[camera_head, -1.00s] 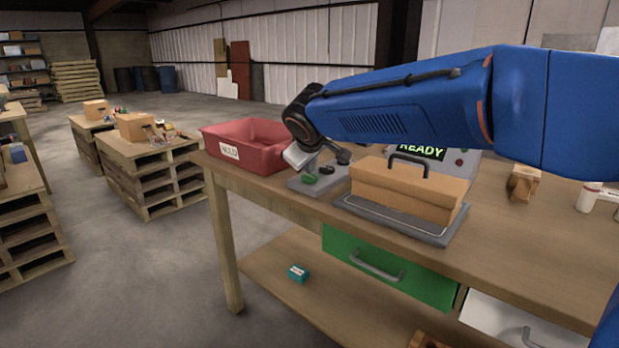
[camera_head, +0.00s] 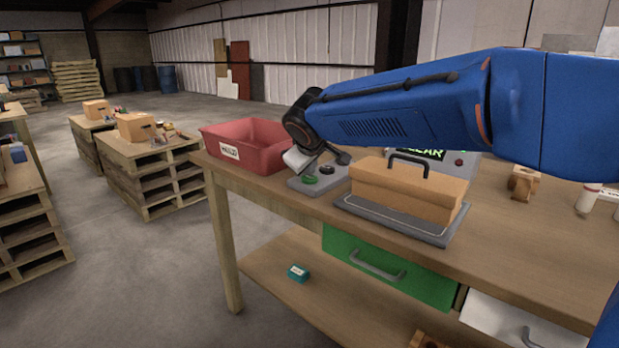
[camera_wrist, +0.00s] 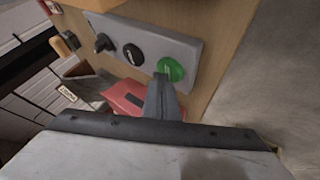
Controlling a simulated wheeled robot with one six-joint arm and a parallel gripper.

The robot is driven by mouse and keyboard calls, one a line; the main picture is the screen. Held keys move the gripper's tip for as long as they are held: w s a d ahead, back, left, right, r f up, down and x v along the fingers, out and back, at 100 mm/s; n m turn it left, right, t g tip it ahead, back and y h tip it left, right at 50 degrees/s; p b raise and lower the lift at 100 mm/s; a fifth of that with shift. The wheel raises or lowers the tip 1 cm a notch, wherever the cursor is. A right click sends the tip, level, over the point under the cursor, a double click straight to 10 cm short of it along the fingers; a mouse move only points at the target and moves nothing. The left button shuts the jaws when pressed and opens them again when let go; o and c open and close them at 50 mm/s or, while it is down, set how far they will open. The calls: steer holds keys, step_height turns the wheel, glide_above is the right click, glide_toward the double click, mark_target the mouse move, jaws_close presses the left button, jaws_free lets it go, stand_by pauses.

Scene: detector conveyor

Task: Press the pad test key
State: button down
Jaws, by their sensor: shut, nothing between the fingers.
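A grey key panel (camera_head: 333,179) sits on the bench between the red bin and the pad. It carries a green key (camera_head: 310,180) and a black key (camera_head: 326,170). In the wrist view the panel (camera_wrist: 190,44) shows the green key (camera_wrist: 172,68), the black key (camera_wrist: 133,54) and a black knob (camera_wrist: 103,43). I cannot read which key is the pad test. My gripper (camera_wrist: 162,82) is shut and empty, its tips beside the green key in the wrist view; contact cannot be told. A display (camera_head: 425,154) partly hidden by my arm shows green letters ending in "EAR".
An orange case (camera_head: 405,190) with a black handle stands on a grey pad (camera_head: 385,222) right of the panel. A red bin (camera_head: 272,157) is left and behind. A wooden block (camera_head: 522,181) and a white bottle (camera_head: 588,199) stand farther right.

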mark_target(310, 180)
steer(key=shift+r, duration=0.1)
stand_by(0.4)
steer(key=shift+r, duration=0.7)
steer(key=shift+r, duration=0.15)
steer(key=shift+r, duration=2.35)
